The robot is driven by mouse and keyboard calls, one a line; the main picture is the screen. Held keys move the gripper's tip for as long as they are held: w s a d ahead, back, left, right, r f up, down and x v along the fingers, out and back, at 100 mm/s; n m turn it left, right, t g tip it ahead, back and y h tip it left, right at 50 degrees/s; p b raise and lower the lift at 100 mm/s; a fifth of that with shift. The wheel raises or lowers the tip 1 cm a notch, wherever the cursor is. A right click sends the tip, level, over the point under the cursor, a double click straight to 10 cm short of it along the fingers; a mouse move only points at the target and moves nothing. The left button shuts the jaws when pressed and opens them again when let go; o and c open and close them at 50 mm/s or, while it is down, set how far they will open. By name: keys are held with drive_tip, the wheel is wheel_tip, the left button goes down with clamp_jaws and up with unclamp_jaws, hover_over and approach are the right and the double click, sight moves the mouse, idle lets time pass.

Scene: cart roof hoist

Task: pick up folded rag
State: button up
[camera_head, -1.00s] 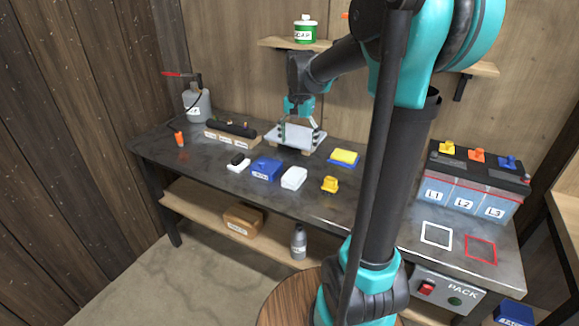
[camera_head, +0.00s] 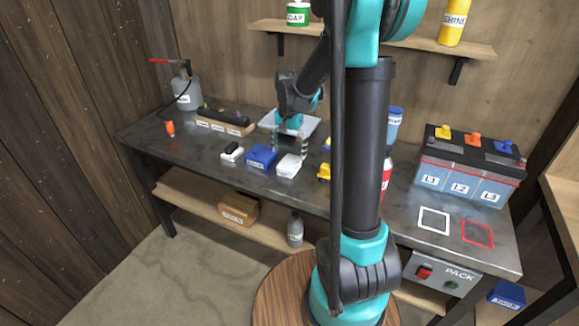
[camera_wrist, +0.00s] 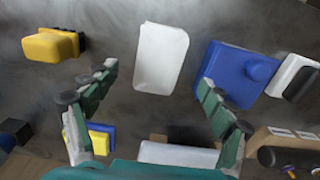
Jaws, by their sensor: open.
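The folded rag appears to be the white, round-cornered block (camera_head: 289,166) on the workbench, right of a blue box. In the wrist view the white rag (camera_wrist: 162,57) lies between the lines of my two fingers, beyond the tips. My gripper (camera_head: 290,148) is open and empty, pointing down just above and behind the rag. In the wrist view my gripper (camera_wrist: 158,76) has its fingers spread wide, the right finger overlapping the blue box's edge in the picture. I cannot tell the exact height of the tips above the rag.
Close by are the blue box (camera_head: 261,157), a yellow piece (camera_head: 324,172), a white-and-black brush-like item (camera_head: 231,152) and a white tray (camera_head: 268,119). A labelled rack (camera_head: 226,124) stands left and a battery pack (camera_head: 470,170) right. A shelf (camera_head: 420,43) hangs above.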

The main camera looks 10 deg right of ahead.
sight(290, 162)
drive_tip(key=shift+s+d+f, duration=0.1)
drive_tip(key=shift+f, duration=2.6)
drive_tip(key=shift+c, duration=0.3)
drive_tip(key=c, duration=1.2)
